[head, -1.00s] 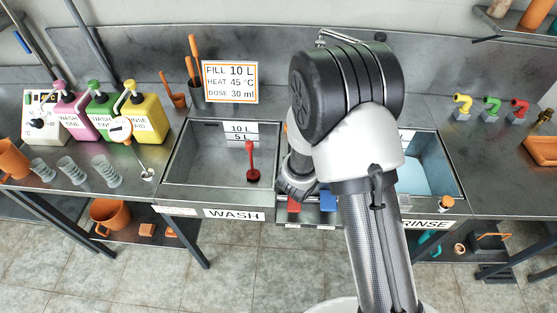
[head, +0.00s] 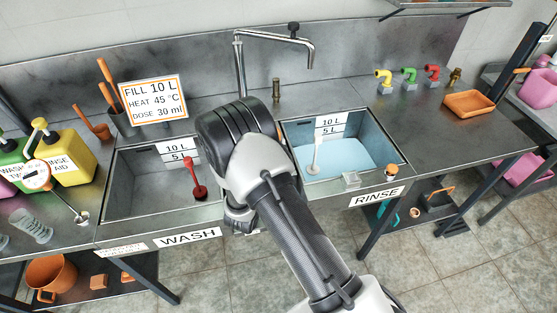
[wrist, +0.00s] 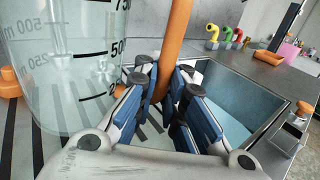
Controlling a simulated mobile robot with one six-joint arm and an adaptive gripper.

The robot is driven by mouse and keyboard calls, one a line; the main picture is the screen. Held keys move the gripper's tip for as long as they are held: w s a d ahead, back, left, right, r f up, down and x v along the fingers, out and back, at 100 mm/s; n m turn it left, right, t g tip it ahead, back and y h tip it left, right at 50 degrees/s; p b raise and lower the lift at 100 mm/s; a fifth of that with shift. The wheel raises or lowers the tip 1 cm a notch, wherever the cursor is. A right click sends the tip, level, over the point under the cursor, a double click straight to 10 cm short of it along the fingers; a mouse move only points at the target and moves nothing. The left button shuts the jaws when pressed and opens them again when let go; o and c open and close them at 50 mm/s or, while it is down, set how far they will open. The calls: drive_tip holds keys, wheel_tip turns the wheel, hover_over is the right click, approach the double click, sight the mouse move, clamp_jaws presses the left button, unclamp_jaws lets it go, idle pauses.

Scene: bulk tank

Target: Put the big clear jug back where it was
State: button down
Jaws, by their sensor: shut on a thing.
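The big clear jug (wrist: 75,70) fills the left of the wrist view, upright, with dark volume marks and an orange handle (wrist: 178,40). My gripper (wrist: 160,105) is shut on this handle, its blue-padded fingers on either side of it. A dark-striped surface shows beneath the jug; I cannot tell whether the jug touches it. In the head view my arm hides the jug and most of my gripper, near the counter between the wash sink (head: 125,215) and the rinse sink (head: 385,170).
The rinse sink holds bluish water, and the wash sink has a red tool (head: 194,175). A tall faucet (head: 240,65) stands behind. Coloured taps (head: 408,77) and an orange tray (head: 469,103) are at the right. The counter before the tray is clear.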

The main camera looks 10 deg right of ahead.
drive_tip(key=shift+f+b, duration=0.6)
drive_tip(key=shift+f, duration=1.4)
drive_tip(key=shift+f, duration=0.1)
drive_tip(key=shift+f, duration=0.15)
drive_tip(key=c, duration=1.7)
unclamp_jaws()
drive_tip(key=shift+o, duration=0.2)
